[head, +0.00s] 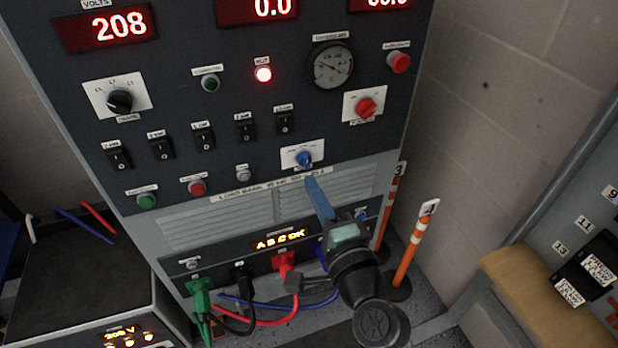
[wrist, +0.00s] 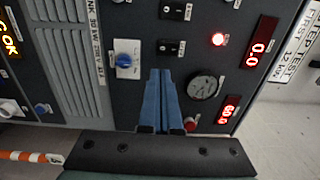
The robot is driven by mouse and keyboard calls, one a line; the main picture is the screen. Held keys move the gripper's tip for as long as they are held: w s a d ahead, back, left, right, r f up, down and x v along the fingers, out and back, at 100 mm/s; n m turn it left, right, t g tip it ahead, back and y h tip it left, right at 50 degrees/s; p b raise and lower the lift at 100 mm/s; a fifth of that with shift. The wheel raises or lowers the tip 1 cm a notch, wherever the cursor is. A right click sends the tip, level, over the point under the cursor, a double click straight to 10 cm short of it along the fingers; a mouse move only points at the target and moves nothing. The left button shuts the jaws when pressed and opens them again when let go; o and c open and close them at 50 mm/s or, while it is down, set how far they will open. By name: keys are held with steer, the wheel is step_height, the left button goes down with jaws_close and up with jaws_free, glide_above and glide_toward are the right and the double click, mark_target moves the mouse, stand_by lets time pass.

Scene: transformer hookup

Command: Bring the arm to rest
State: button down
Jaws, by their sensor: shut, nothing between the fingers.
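My gripper (head: 312,182) is in front of the lower part of the load bank panel (head: 230,130) in the head view. Its two blue fingers are together with nothing between them. In the wrist view my gripper (wrist: 161,72) points up the picture toward the panel, its blue fingers side by side. The fingertips appear close below the blue rotary knob (head: 303,158) in the head view; I cannot tell the gap in depth. My arm hides part of the panel's lower right.
Green (head: 200,290) and red (head: 285,262) plugs with cables sit along the panel's bottom. Orange posts (head: 412,250) stand to the right of my arm. A dark-topped unit (head: 75,275) is at left. A tan-edged bench (head: 530,290) is at right.

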steer(key=shift+r, duration=0.1)
stand_by(0.4)
step_height(320, 180, up, 22)
steer(key=s+a+n+t, duration=0.1)
steer(key=a+n+t, duration=0.25)
steer(key=n, duration=0.55)
steer(key=s+r+n+t+h, duration=0.3)
steer(key=s+r, duration=0.5)
steer(key=r, duration=0.3)
steer(key=s+r+n+t+h, duration=0.2)
steer(key=s+r+t+h, duration=0.15)
steer(key=s+r, duration=0.5)
step_height(320, 180, up, 21)
steer(key=w+p, duration=0.2)
steer(key=p, duration=1.8)
steer(key=shift+w+d+y, duration=0.2)
steer(key=shift+d+y, duration=0.25)
